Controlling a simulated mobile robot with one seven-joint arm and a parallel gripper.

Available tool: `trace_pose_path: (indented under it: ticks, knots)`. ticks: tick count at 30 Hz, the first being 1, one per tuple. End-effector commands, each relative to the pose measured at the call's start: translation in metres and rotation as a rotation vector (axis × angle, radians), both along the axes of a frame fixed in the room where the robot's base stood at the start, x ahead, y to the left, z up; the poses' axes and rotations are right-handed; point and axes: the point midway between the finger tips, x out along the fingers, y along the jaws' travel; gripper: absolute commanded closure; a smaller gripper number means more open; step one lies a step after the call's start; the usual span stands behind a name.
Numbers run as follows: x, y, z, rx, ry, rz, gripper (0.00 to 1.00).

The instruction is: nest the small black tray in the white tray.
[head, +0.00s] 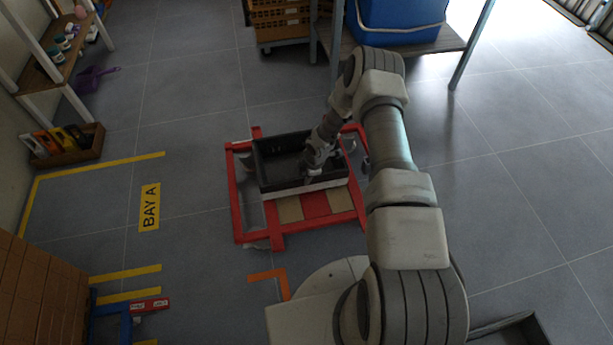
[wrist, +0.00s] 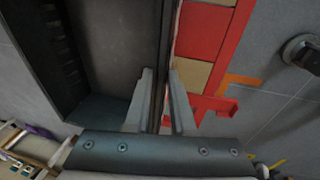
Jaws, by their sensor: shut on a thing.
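The small black tray (head: 283,141) is over the red dolly in the head view, open side up. The white tray (head: 325,184) shows only as a pale strip below the black tray's near side; the rest is hidden. I cannot tell how deep the black tray sits in it. My gripper (head: 308,178) is at the black tray's near side. In the wrist view my gripper (wrist: 162,75) has one finger on each side of the black tray's wall (wrist: 158,40) and is shut on it. The tray's inside looks empty.
The red dolly (head: 237,205) has bare tan and red slats in front. Orange crates (head: 283,20) and a shelf with a blue box (head: 400,22) stand behind. A marked floor bay (head: 149,208) lies clear at left. A black container (head: 510,330) is at lower right.

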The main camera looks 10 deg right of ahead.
Motion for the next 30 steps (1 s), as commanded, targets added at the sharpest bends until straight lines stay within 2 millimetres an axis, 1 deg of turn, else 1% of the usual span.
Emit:
trace_pose_path:
  ticks: [1, 5, 6, 7, 15, 17, 19, 23, 30]
  knots:
    - [0.001, 0.000, 0.001, 0.000, -0.002, 0.000, 0.76]
    - [0.001, 0.000, 0.001, 0.000, -0.002, 0.000, 0.52]
    - [0.001, 0.000, 0.001, 0.000, -0.002, 0.000, 0.45]
    - [0.001, 0.000, 0.001, 0.000, -0.001, 0.000, 0.43]
    - [-0.001, 0.000, 0.000, 0.000, 0.002, -0.001, 0.43]
    - [-0.001, -0.001, 0.003, 0.000, 0.001, 0.000, 0.43]
    - [-0.001, -0.001, 0.010, 0.000, 0.000, 0.000, 0.43]
    - [-0.005, -0.004, 0.034, 0.000, -0.001, 0.000, 0.43]
    - [-0.017, -0.011, 0.093, -0.001, -0.002, -0.001, 0.43]
